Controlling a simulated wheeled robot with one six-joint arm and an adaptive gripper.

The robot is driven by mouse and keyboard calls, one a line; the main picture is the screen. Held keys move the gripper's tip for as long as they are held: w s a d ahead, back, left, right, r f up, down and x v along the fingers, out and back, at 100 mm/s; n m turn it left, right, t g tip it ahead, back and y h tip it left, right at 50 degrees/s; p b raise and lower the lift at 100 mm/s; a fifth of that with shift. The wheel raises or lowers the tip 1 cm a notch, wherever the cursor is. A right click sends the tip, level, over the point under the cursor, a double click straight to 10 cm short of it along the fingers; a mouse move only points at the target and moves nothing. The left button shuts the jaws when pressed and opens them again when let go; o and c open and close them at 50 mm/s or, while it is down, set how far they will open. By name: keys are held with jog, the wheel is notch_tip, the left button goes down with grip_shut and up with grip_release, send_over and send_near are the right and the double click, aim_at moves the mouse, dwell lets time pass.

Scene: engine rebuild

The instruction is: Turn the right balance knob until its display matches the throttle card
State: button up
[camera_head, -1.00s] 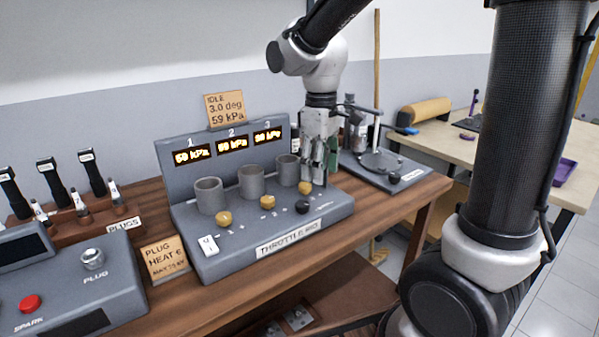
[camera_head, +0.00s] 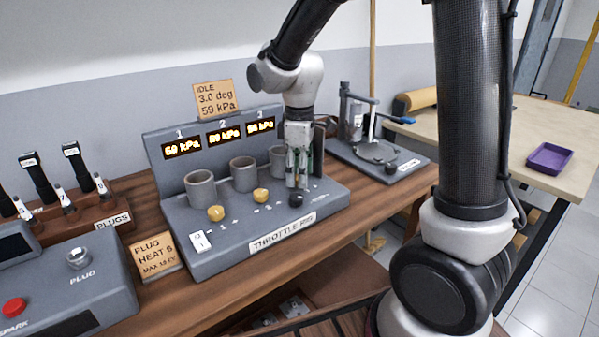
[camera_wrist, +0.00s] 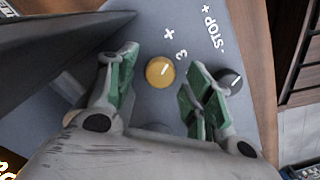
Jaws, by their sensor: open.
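The throttle rig (camera_head: 215,247) is a grey console with three yellow balance knobs. The right knob (camera_wrist: 160,72), beside a "3", sits between my open finger pads in the wrist view, with a gap on each side. My gripper (camera_head: 297,182) hides this knob in the head view. My gripper is open and points down over it; its fingers also show in the wrist view (camera_wrist: 160,80). Display 3 (camera_head: 260,127) is lit but its digits are too blurred to read surely. The throttle card (camera_head: 214,99) reads IDLE, 3.0 deg, 59 kPa.
A black stop knob (camera_wrist: 230,80) sits close to my right-hand finger in the wrist view. The left (camera_head: 216,213) and middle (camera_head: 260,195) yellow knobs stand to the left. Grey cylinders (camera_head: 243,174) rise behind the knobs. A stand (camera_head: 380,150) is at the right.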

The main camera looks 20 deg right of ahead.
jog(key=shift+f, duration=0.2)
jog(key=c, duration=1)
jog(key=m, duration=0.4)
jog(key=shift+m, duration=2.3)
